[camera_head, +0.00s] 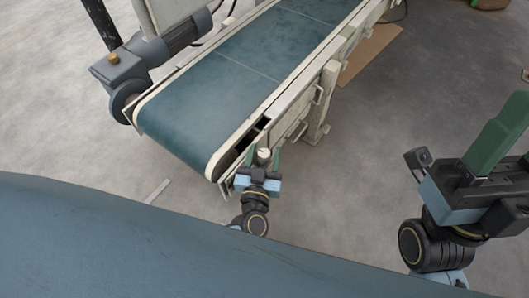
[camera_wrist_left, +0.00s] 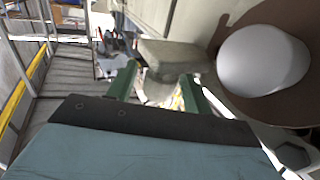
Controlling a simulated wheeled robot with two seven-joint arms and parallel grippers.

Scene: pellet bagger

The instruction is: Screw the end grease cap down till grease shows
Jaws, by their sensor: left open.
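My left gripper (camera_head: 263,160) is at the near right corner of the conveyor, its green fingers open and apart. A small cream round cap (camera_head: 264,154) shows between its fingertips in the head view; I take it for the end grease cap. In the left wrist view the open fingers (camera_wrist_left: 158,76) stand either side of a pale, blurred part below a grey-beige block (camera_wrist_left: 172,52). Contact cannot be made out, and no grease can be made out. My right gripper (camera_head: 498,135) is at the far right, away from the conveyor, seen side-on; its finger gap is hidden.
The conveyor's blue-green belt (camera_head: 215,92) runs away to the upper right, with a pale side frame (camera_head: 302,92). A dark motor (camera_head: 135,68) sits at its left. A white dome (camera_wrist_left: 262,60) on a brown disc is close beside the left fingers.

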